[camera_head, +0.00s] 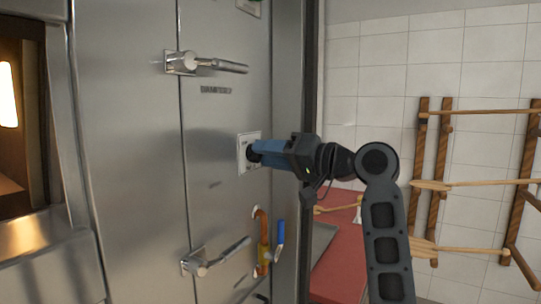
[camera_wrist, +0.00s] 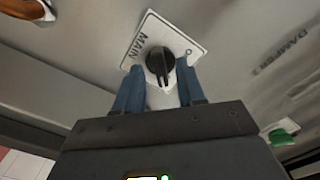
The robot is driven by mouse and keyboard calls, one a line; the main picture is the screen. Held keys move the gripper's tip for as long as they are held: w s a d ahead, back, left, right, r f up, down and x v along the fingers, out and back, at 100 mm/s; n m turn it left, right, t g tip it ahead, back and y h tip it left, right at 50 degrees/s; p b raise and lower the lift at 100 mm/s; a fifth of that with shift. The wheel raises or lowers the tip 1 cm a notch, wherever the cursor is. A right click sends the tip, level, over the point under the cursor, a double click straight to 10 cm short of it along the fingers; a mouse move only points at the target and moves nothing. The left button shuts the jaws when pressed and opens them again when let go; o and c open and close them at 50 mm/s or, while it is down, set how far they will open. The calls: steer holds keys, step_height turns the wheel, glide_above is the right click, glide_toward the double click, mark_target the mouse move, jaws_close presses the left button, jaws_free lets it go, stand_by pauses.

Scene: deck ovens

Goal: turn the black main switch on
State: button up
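The black main switch (camera_wrist: 160,64) is a rotary knob on a white plate (camera_wrist: 186,45) marked "MAIN" and "O". In the wrist view its ridge points roughly up and down the picture. My gripper (camera_wrist: 160,88) has its two blue fingers apart, one on each side of the knob's lower part. I cannot tell whether they touch it. In the head view my gripper (camera_head: 254,151) reaches from the right to the plate (camera_head: 242,154) on the steel panel and hides most of the knob.
A lever handle (camera_head: 205,64) juts out above the switch and another (camera_head: 212,258) below it. An orange pipe (camera_head: 262,240) and a blue lever (camera_head: 280,238) are below my gripper. A red-topped table (camera_head: 343,255) and wooden racks (camera_head: 431,180) stand to the right.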

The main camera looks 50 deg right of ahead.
steer(key=b+v, duration=0.2)
steer(key=v, duration=0.5)
steer(key=shift+s, duration=0.4)
steer(key=shift+d, duration=0.1)
